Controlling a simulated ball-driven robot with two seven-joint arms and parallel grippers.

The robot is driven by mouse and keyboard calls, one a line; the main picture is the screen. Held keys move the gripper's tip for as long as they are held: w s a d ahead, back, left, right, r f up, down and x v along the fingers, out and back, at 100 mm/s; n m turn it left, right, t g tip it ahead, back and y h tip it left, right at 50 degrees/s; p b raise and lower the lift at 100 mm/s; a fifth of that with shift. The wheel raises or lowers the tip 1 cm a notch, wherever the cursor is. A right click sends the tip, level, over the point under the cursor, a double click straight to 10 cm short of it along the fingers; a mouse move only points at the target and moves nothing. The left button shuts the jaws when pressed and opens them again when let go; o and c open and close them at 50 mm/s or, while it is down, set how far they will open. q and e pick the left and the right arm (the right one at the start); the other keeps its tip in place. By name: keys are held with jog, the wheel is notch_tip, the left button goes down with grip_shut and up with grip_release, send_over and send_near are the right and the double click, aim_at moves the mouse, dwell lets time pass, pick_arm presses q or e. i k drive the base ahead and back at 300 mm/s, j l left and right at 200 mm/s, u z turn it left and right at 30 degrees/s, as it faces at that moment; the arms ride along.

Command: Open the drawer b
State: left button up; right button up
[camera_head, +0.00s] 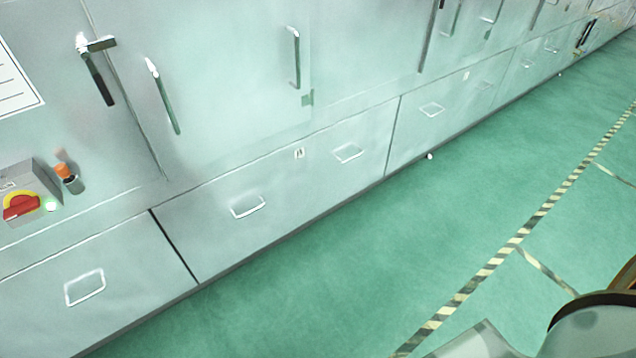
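A row of shut lower drawers runs along the base of the pale cabinets. The left drawer (40,310) has one light rectangular pull handle (85,288). The wide middle drawer (300,195) has two handles, a left one (248,208) and a right one (349,153), with a small label (299,153) between them that is too small to read. A further drawer (410,140) to the right has its own handle (432,110). I cannot tell which one is drawer b. Neither of my grippers shows in the head view.
A grey box with a red and yellow switch (22,205) and an orange-topped indicator (68,178) are on the left. Tall cabinet doors with long vertical handles (165,100) rise above. The green floor (400,240) beside the drawers is clear, with a striped line (490,265).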

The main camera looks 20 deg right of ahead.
aim_at(219, 223)
jog(key=i+l+z, duration=0.3)
jog(key=i+l, duration=1.1)
